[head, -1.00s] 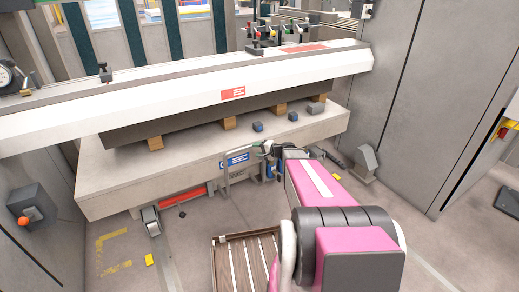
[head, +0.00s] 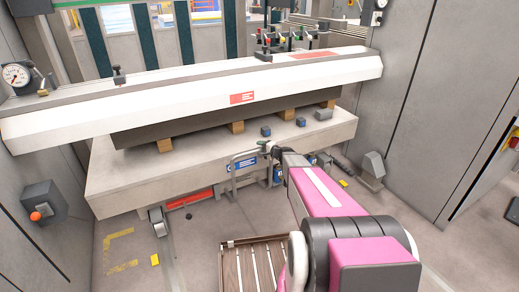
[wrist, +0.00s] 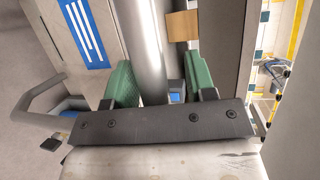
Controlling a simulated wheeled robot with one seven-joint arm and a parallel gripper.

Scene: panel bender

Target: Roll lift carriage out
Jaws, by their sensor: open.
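The lift carriage (head: 135,192) is a long pale grey bed under the white press beam, with wooden blocks on top. A grey tubular handle (head: 235,178) stands at its front beside a blue label (head: 246,163). My gripper (head: 268,148) is at the carriage's front edge, just right of that label; its fingers are too small there to read. In the wrist view my gripper (wrist: 158,88) is open, with green pads apart. A grey round bar (wrist: 146,40) shows between the pads; I cannot tell whether they touch it. The blue label (wrist: 85,32) is at upper left.
The white press beam (head: 190,87) spans above the carriage. A slatted wooden pallet (head: 230,282) lies on the floor in front.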

